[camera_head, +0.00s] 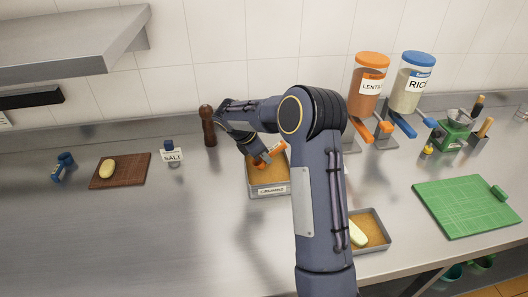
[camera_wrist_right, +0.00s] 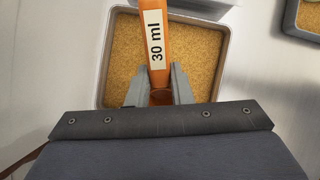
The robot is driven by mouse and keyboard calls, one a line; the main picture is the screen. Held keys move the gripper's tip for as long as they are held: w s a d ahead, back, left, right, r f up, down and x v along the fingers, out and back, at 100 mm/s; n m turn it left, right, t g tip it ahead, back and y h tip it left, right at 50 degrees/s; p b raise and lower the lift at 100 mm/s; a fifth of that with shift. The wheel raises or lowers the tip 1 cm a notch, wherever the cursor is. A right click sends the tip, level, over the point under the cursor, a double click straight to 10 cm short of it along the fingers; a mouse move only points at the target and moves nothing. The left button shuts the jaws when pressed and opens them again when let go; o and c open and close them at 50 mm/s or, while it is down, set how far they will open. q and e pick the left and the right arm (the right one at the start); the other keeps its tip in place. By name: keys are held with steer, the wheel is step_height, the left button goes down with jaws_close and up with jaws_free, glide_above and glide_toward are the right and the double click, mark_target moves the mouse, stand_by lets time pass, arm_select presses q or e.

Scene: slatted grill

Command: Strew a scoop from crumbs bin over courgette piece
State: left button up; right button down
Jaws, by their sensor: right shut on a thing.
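The crumbs bin (camera_head: 254,177) is a grey square bin of golden crumbs, labelled CRUMBS, near the middle of the counter. My right gripper (camera_head: 264,156) is over it, shut on an orange scoop (camera_head: 274,154). In the right wrist view the scoop's handle (camera_wrist_right: 155,50) reads 30 ml and lies between the fingers, with the bin (camera_wrist_right: 222,60) beneath. The scoop's bowl is not clear, so I cannot tell whether it holds crumbs. The pale courgette piece (camera_head: 358,234) lies in a grey tray (camera_head: 386,244), partly hidden by my right arm. My left gripper is out of view.
A brown board (camera_head: 136,172) with a yellow piece, a salt holder (camera_head: 171,155) and a pepper mill (camera_head: 208,127) stand left. Lentil (camera_head: 369,87) and rice (camera_head: 410,88) dispensers stand behind right. A green board (camera_head: 462,208) lies right. The front-left counter is clear.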

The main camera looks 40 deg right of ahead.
mark_target(264, 165)
steer(key=shift+f+b, duration=1.2)
steer(key=shift+f, duration=1.3)
steer(key=shift+r, duration=0.15)
steer(key=shift+r+p, duration=3.25)
steer(key=shift+r, duration=0.65)
steer(key=shift+f, duration=0.1)
